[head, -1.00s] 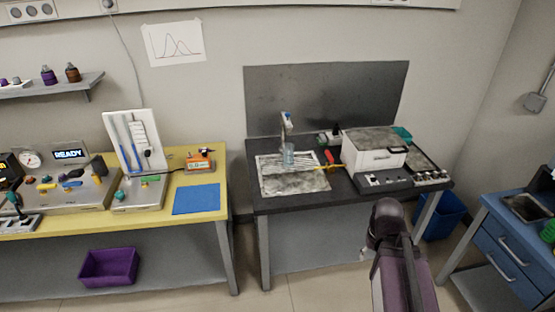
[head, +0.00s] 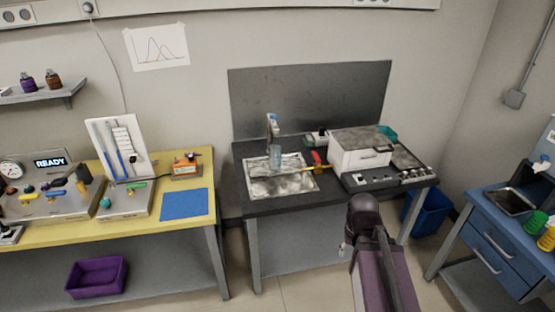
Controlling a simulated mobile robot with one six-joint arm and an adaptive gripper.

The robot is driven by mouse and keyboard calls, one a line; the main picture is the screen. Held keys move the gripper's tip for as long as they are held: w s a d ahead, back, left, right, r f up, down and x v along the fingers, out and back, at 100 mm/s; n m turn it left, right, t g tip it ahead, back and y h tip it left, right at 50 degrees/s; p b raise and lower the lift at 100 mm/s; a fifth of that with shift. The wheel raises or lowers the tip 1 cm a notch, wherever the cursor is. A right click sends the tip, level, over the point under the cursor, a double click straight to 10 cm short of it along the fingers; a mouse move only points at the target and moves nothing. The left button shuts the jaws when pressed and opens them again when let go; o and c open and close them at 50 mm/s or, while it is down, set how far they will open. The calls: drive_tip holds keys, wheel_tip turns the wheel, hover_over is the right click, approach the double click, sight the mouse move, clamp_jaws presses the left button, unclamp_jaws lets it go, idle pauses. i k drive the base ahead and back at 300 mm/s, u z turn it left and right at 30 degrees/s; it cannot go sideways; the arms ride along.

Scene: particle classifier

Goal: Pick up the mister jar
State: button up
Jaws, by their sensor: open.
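No thing in the head view can be told for sure as the mister jar. A clear bluish jar (head: 275,158) stands upright at the metal tray on the dark bench, below a pale upright piece with a blue part (head: 272,125). A small white and blue item (head: 543,162) shows at the right edge, above the blue cabinet. My arm rises at the lower middle, in front of the dark bench. A small part of my gripper (head: 347,248) shows beside the arm, open and apart from all these things. The rest of it is hidden behind the arm.
The dark bench (head: 265,208) also carries a white box unit (head: 360,157) and a red-and-yellow tool (head: 317,160). A yellow bench (head: 140,225) with instruments stands left. A blue cabinet (head: 480,230) with a dark tray (head: 510,202) stands right. A blue bin (head: 430,215) is between. Clear floor lies in front.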

sight(276, 157)
drive_tip(key=z, duration=0.05)
drive_tip(key=i, duration=0.95)
drive_tip(key=u, duration=0.05)
